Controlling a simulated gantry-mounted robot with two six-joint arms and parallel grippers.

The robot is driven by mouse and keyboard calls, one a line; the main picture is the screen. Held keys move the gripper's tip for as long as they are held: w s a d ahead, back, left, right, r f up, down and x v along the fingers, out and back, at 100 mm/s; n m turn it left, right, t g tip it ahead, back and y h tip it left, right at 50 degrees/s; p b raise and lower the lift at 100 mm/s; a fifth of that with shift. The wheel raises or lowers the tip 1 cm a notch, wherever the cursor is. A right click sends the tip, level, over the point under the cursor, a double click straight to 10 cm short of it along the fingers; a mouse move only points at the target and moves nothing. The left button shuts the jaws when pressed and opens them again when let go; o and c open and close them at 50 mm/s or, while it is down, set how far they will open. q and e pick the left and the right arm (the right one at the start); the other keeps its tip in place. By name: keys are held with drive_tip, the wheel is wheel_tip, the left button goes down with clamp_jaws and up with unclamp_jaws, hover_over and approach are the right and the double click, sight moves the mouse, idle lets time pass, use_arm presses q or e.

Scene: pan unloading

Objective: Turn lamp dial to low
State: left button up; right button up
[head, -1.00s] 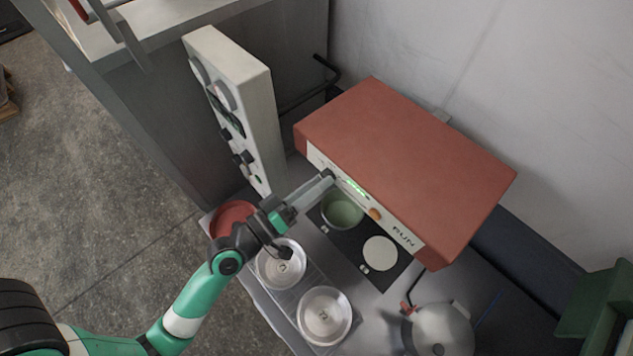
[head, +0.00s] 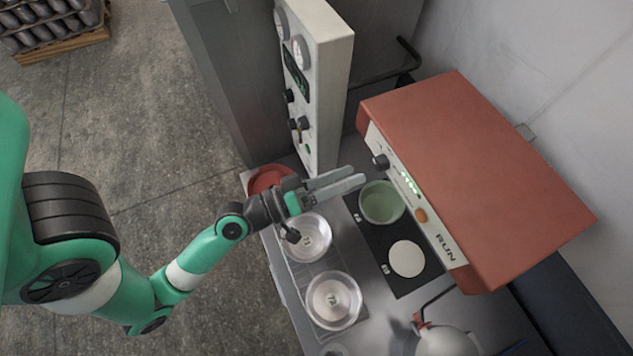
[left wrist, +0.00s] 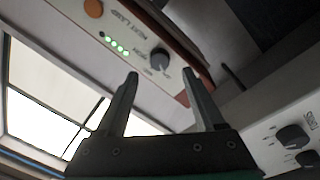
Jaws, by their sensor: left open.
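The lamp dial (head: 381,161) is a dark round knob on the white front panel of the red heat lamp box (head: 480,165). Beside it is a row of several lit green lights (head: 410,183). My left gripper (head: 352,180) is open and empty, its fingertips a little short of the dial. In the left wrist view the dial (left wrist: 160,58) shows beyond and between the two open fingers (left wrist: 159,75), apart from them. The panel lettering is upside down there, and the dial's exact pointer setting is hard to read. My right gripper is not in view.
A tall control panel (head: 328,70) with knobs and gauges stands left of the lamp. Below are a greenish dish (head: 381,203), a white disc (head: 407,259), two clear round dishes (head: 333,300), a red dish (head: 268,178) and a metal kettle (head: 447,342). An orange button (head: 420,215) is on the lamp panel.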

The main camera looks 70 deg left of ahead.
use_arm(q)
drive_tip(key=s, duration=0.6)
drive_tip(key=shift+s+f, duration=0.25)
drive_tip(key=shift+s, duration=0.05)
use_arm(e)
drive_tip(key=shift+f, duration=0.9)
use_arm(q)
drive_tip(key=shift+d, duration=0.15)
